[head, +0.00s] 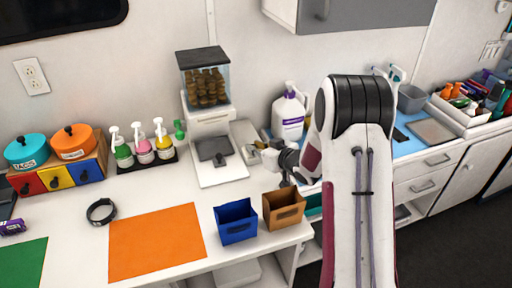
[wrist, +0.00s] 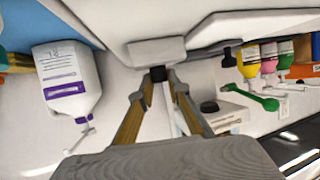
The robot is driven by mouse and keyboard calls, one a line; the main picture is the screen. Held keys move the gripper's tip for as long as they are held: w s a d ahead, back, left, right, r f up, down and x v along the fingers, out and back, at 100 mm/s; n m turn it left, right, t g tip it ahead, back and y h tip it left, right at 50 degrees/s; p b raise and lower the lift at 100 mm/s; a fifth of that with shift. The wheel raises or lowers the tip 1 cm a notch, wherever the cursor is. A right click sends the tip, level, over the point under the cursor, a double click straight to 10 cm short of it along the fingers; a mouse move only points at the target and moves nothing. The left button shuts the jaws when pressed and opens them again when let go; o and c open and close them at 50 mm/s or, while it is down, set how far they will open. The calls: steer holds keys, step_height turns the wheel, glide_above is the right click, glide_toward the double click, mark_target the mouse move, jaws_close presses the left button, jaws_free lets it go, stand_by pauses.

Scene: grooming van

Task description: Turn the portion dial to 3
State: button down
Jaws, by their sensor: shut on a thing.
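The treat dispenser (head: 209,122) stands on the counter in the head view, with a clear hopper of brown treats above its white body. My gripper (head: 262,148) is at its right side. In the wrist view my two fingers (wrist: 158,82) come together on a small black knob, which looks like the portion dial (wrist: 158,73). It sits at a light grey block (wrist: 157,51). My gripper is shut on it. The dial's marks and setting cannot be read. In the head view I cannot make out the dial.
A white jug (head: 289,113) with a purple label stands right of the dispenser, close to my arm. Pump bottles (head: 143,148) and a green scoop (head: 179,130) are on the left. Blue (head: 236,222) and brown (head: 284,208) bins sit at the front edge. The counter around the orange mat (head: 157,241) is mostly clear.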

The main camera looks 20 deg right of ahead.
steer(key=shift+n+y, duration=0.5)
steer(key=shift+y, duration=0.1)
steer(key=c, duration=1.9)
jaws_free()
steer(key=shift+d, duration=0.1)
steer(key=shift+v, duration=6)
steer(key=shift+w+r, duration=0.1)
steer(key=shift+r, duration=0.05)
